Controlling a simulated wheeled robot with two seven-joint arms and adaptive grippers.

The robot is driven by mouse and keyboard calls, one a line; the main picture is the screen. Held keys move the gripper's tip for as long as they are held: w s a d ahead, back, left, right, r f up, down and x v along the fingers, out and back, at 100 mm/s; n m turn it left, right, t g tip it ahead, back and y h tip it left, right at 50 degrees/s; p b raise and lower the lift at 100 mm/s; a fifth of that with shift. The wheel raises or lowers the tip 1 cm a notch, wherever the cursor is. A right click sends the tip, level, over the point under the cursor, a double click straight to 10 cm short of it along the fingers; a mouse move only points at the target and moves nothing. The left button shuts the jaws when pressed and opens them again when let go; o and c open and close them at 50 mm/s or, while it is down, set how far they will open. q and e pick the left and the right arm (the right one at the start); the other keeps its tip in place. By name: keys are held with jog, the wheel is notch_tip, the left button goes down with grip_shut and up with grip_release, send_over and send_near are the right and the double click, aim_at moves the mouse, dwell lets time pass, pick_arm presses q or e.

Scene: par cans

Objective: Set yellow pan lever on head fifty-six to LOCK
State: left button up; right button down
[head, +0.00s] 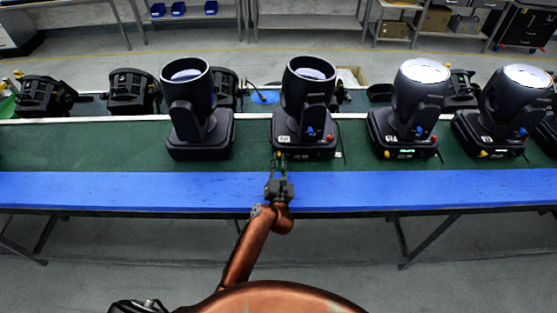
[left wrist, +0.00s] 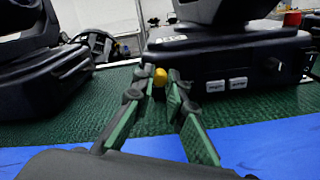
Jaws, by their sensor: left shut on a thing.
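A black moving head (head: 308,105) stands upright on the green mat in the middle of the bench; its base (left wrist: 225,65) fills the upper right of the left wrist view. Its label is too small to read surely. A small yellow lever (left wrist: 160,77) sticks out at the base's left front corner. My left gripper (left wrist: 161,88) has its fingertips around the yellow lever and is shut on it. In the head view this gripper (head: 279,162) is at the base's front left corner. The lever's exact setting is hidden by the fingertips.
Another head (head: 200,110) stands to the left, and two with lit lenses (head: 418,105) (head: 515,105) to the right. Darker units (head: 45,95) lie behind. The blue front strip (head: 130,188) of the bench is clear, as is the mat's left end.

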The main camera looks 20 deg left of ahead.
pick_arm(q)
grip_shut()
jog(key=shift+r+m+p, duration=0.1)
jog(key=shift+m+p, duration=0.2)
jog(key=shift+p, duration=0.25)
jog(key=m+p, duration=0.2)
jog(key=p, duration=0.1)
jog(key=d+m+p, duration=0.1)
jog(key=m+p, duration=0.2)
jog(key=p, duration=0.1)
jog(key=d+m+p, duration=0.1)
jog(key=m+p, duration=0.1)
jog(key=p, duration=0.2)
jog(key=shift+w+d+r+m, duration=0.2)
jog(key=shift+w+m, duration=0.1)
jog(key=shift+m, duration=0.1)
jog(key=shift+w+d+f+m+p, duration=0.1)
jog(key=shift+d+m+p, duration=0.05)
jog(key=shift+m+p, duration=0.4)
jog(key=shift+d+f+m+p, duration=0.1)
jog(key=shift+m+p, duration=0.35)
jog(key=shift+p, duration=0.05)
jog(key=shift+d+f+m+p, duration=0.2)
jog(key=shift+m+p, duration=0.3)
jog(key=shift+m, duration=0.3)
jog(key=shift+f, duration=0.1)
